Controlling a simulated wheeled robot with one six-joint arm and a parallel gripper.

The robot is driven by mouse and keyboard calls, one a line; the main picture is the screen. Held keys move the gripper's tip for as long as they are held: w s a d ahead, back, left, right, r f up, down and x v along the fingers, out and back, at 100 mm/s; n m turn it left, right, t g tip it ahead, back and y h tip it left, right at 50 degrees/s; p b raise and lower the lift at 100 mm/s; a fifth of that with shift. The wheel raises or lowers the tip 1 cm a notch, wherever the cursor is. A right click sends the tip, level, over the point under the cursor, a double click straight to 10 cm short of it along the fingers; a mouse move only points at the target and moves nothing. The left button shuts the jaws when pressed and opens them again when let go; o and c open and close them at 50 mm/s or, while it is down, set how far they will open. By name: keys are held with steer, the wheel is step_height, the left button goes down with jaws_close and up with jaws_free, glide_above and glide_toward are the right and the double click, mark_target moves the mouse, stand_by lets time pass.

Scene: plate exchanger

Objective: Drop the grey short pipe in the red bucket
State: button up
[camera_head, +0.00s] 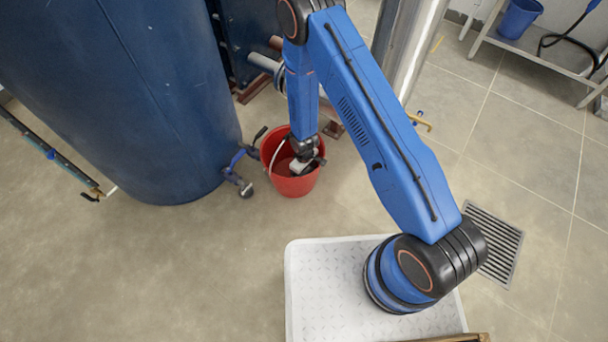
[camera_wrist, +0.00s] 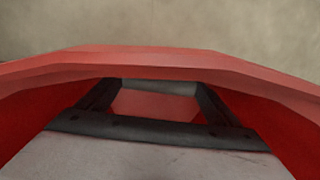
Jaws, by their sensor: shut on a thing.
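The red bucket (camera_head: 291,185) stands on the floor beside the blue tank, below the end of my arm. My gripper (camera_head: 301,168) is over and partly inside the bucket's mouth. In the wrist view the red rim (camera_wrist: 160,62) crosses in front, and the two dark fingers reach down behind it. A small part of the grey short pipe (camera_wrist: 158,87) shows between the fingertips, and the gripper is shut on it. Most of the pipe is hidden by the rim. I cannot make it out in the head view.
A large blue tank (camera_head: 130,90) stands left of the bucket, with a valve (camera_head: 240,180) sticking out near the bucket. Pipework and a metal column (camera_head: 412,45) stand behind. A floor grate (camera_head: 497,240) lies at right. The floor in front is clear.

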steer(key=shift+f, duration=0.2)
steer(key=o, duration=1)
steer(key=shift+r, duration=0.15)
step_height(320, 180, up, 13)
steer(key=shift+f, duration=0.1)
